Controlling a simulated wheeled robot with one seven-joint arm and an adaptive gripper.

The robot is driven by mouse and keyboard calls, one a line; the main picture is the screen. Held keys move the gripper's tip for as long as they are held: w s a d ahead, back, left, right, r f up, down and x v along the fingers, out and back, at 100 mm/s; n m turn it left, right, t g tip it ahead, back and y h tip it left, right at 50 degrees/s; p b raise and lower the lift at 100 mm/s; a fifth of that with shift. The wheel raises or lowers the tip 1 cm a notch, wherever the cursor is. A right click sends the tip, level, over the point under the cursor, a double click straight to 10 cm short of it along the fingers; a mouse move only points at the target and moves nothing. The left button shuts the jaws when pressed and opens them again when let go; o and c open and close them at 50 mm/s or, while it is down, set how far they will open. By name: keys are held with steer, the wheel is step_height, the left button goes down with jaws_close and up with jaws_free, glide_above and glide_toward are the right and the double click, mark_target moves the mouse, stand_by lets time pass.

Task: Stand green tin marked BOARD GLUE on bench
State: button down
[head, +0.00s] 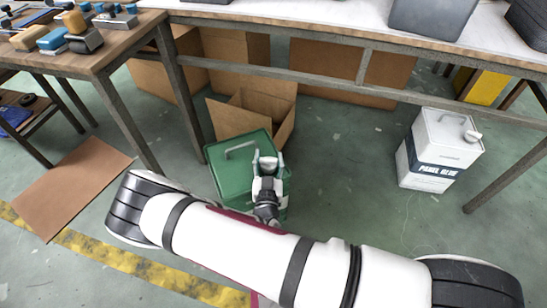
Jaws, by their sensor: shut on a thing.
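A green tin (228,172) with a thin handle on its lid is in the middle of the head view, at floor level in front of an open cardboard box. Whether it touches the floor I cannot tell. My gripper (268,162) is over the right part of its lid, shut on the tin. The exact part gripped is hidden by the fingers, and no BOARD GLUE label shows. A wooden-topped bench (135,27) stands at the upper left, and a long pale-topped bench (300,13) runs along the back.
The open box (247,108) is behind the green tin. Bench legs flank the area. Tools crowd the left bench; grey bins (432,14) stand on the back one, whose middle looks clear.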

steer(key=shift+s+a, duration=0.1)
steer(key=shift+a, duration=0.1)
steer(key=shift+f+b, duration=0.35)
steer(key=shift+b, duration=0.05)
steer(key=shift+f+b, duration=2.3)
steer(key=shift+f, duration=1.2)
steer(key=shift+s+f+b, duration=0.1)
steer(key=shift+f+b, duration=0.45)
steer(key=shift+b, duration=0.05)
steer(key=c, duration=0.7)
jaws_free()
steer(key=c, duration=0.3)
steer(key=shift+r, duration=0.1)
